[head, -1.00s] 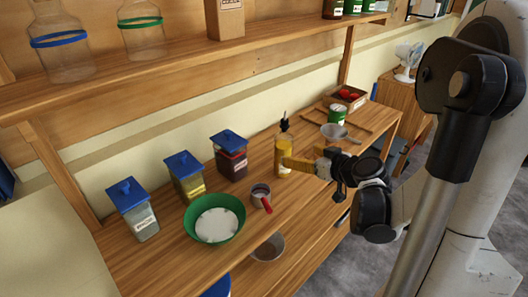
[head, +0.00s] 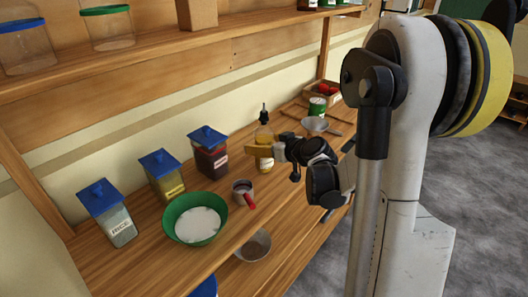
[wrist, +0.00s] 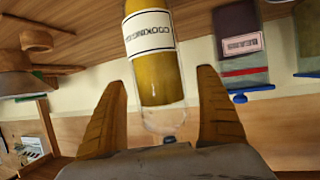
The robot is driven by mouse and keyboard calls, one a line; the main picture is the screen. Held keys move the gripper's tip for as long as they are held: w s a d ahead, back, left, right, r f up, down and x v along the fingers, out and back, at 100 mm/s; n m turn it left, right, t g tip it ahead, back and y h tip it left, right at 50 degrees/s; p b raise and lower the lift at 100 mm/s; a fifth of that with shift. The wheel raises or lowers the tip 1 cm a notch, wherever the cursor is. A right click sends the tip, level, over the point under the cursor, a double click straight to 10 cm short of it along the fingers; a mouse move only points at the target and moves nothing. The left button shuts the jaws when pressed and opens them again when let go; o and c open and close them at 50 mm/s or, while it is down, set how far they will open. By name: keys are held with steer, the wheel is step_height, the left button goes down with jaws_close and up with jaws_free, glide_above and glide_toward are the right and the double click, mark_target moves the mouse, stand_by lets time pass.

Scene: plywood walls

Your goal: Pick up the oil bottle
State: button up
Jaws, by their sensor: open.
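The oil bottle (head: 265,162) is clear with yellow oil, a white label and a dark spout. It stands upright on the wooden counter in the head view. My gripper (head: 252,150) is at the bottle's upper body, its tan finger crossing in front of it and reaching past its left side. In the wrist view, which is upside down, the bottle (wrist: 158,85) lies between the two spread fingers, with gaps on both sides. The gripper is open and holds nothing. The far finger is mostly hidden in the head view.
A red-handled pan (head: 243,190), a green bowl (head: 180,232) and a dark red blue-lidded jar (head: 210,157) stand left of the bottle. A metal bowl (head: 314,125) and green can (head: 317,106) stand beyond my gripper. A shelf (head: 150,66) runs above.

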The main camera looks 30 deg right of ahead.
steer(key=c, duration=1.5)
